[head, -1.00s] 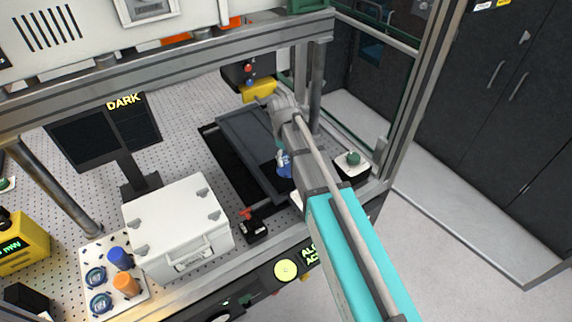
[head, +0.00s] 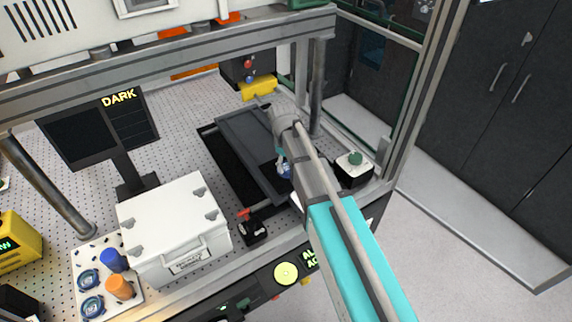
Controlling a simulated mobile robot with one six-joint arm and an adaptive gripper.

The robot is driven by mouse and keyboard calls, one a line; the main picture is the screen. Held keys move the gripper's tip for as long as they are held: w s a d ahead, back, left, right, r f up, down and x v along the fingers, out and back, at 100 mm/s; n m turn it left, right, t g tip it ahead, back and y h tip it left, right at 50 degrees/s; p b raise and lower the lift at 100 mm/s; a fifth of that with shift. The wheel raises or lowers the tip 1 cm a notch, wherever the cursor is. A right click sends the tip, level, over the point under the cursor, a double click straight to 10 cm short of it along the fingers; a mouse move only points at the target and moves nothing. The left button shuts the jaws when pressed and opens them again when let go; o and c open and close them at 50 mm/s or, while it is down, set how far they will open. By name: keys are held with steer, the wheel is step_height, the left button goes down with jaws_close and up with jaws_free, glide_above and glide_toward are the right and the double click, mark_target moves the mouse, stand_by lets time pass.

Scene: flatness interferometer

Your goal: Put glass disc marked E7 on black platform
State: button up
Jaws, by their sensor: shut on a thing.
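A blue-rimmed glass disc (head: 285,171) shows just left of my arm, over the dark platform area. Its marking cannot be read. My gripper (head: 282,161) is mostly hidden behind my own arm links and appears shut on this disc. The black platform (head: 263,172) lies at the near end of a long grey slide (head: 245,140), partly covered by my arm. Whether the disc touches the platform cannot be told. Two more blue-rimmed discs, (head: 88,279) and (head: 92,306), lie on a white holed tray (head: 128,303) at the lower left.
A white case (head: 172,222) stands left of the slide. A small black device with a red knob (head: 251,228) sits near the front edge. A box with a green button (head: 354,165) stands right of my arm. Frame posts and a top beam (head: 170,60) surround the bench.

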mark_target(286, 163)
steer(key=o, duration=1)
steer(key=shift+o, duration=0.2)
step_height(286, 163, up, 12)
steer(key=w+a+p, duration=0.1)
steer(key=p, duration=1.1)
stand_by(0.4)
steer(key=s+d+m, duration=0.4)
steer(key=s+d, duration=0.3)
steer(key=d, duration=0.3)
steer(key=s+d+m+t+y, duration=0.1)
steer(key=s+d+m, duration=0.4)
steer(key=d, duration=0.5)
steer(key=shift+s, duration=1.15)
